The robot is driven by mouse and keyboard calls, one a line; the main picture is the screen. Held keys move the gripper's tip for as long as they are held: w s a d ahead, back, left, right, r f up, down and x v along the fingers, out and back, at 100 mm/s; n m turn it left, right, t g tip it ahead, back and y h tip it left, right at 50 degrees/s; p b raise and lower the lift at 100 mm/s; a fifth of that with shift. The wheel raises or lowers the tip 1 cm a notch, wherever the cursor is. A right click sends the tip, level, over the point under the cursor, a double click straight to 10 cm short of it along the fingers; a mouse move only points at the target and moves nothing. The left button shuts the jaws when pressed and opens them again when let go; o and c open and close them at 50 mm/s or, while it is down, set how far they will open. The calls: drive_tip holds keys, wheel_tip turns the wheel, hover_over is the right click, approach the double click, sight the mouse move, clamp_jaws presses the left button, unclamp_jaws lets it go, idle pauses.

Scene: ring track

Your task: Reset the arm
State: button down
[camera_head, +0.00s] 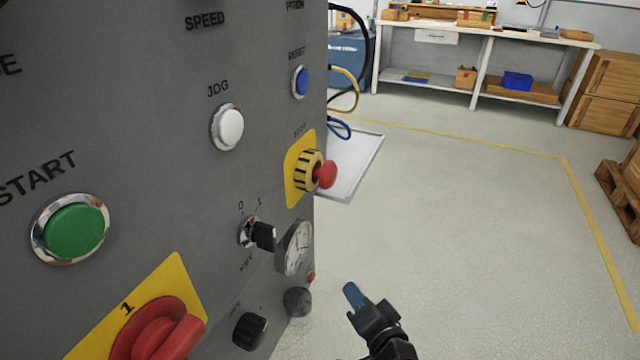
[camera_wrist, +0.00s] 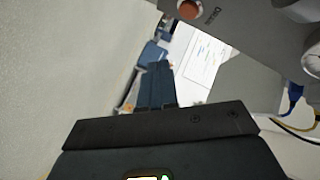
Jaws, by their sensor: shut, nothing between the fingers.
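My gripper (camera_head: 354,294) shows at the bottom of the head view, to the right of the grey control panel (camera_head: 170,150) and apart from it. Its blue fingers are shut with nothing between them. In the wrist view the closed fingers (camera_wrist: 157,84) point up the picture. The panel bears a green START button (camera_head: 75,228), a white JOG button (camera_head: 227,127), a blue RESET button (camera_head: 302,82) and a red stop knob (camera_head: 325,174) on a yellow plate. A key switch (camera_head: 259,234) and a round gauge (camera_head: 294,247) sit lower.
A large red rotary switch (camera_head: 158,330) and a black knob (camera_head: 250,331) stick out low on the panel. A white workbench (camera_head: 480,60) stands at the back. Wooden crates (camera_head: 606,92) and a pallet (camera_head: 618,200) are at the right. The floor between is clear.

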drive_tip(key=s+d+r+n+h+p, duration=0.1)
drive_tip(key=s+d, duration=0.3)
drive_tip(key=s, duration=0.5)
drive_tip(key=s+d+r+n+h+p, duration=0.15)
drive_tip(key=s+d, duration=0.25)
drive_tip(key=s, duration=0.4)
drive_tip(key=s+d+r+n+h+p, duration=0.1)
drive_tip(key=s+d+r+h, duration=0.1)
drive_tip(key=s+d, duration=0.5)
drive_tip(key=s+r+n+h+p, duration=0.1)
drive_tip(key=s+r+n+p, duration=0.2)
drive_tip(key=s+r, duration=1.5)
drive_tip(key=shift+s+d+r+t, duration=0.2)
drive_tip(key=shift+d+r+t, duration=0.1)
drive_tip(key=shift+d+r, duration=0.1)
drive_tip(key=shift+a+f+n+h, duration=0.1)
drive_tip(key=shift+n+h, duration=0.15)
